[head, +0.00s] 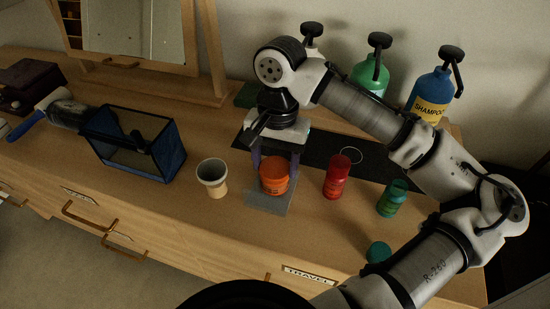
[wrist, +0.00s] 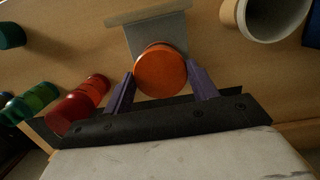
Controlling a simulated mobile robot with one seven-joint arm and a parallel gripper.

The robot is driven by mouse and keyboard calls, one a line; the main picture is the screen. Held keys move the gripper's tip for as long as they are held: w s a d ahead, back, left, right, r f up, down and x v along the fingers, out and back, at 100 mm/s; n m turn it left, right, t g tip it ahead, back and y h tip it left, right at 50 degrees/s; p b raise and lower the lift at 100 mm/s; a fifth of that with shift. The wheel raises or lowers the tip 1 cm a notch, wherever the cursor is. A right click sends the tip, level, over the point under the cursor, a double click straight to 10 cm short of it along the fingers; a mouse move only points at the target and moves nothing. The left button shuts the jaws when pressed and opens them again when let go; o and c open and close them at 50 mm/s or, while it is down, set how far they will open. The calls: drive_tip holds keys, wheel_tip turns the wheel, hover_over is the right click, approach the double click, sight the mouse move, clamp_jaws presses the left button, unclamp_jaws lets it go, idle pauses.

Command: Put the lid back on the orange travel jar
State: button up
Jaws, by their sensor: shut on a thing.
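The orange travel jar (head: 274,182) stands upright on a grey plate (head: 262,203) near the front of the counter. Its round orange lid (wrist: 160,70) shows as a flat disc from above in the wrist view. My gripper (head: 274,170) points down, with one purple finger on each side of the orange top. In the wrist view the fingers (wrist: 160,80) are closed against the lid's sides. The lid appears level over the jar; whether it is fully seated cannot be told. The jar's mouth is hidden.
A pale cup (head: 212,178) stands left of the jar. A red jar (head: 338,176) and a green jar (head: 392,198) stand to the right, with a green lid (head: 378,252) in front. A glass-sided box (head: 140,145) is at left; pump bottles (head: 430,95) stand behind.

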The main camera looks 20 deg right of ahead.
drive_tip(key=shift+f, duration=0.1)
idle(0.3)
drive_tip(key=o, duration=1)
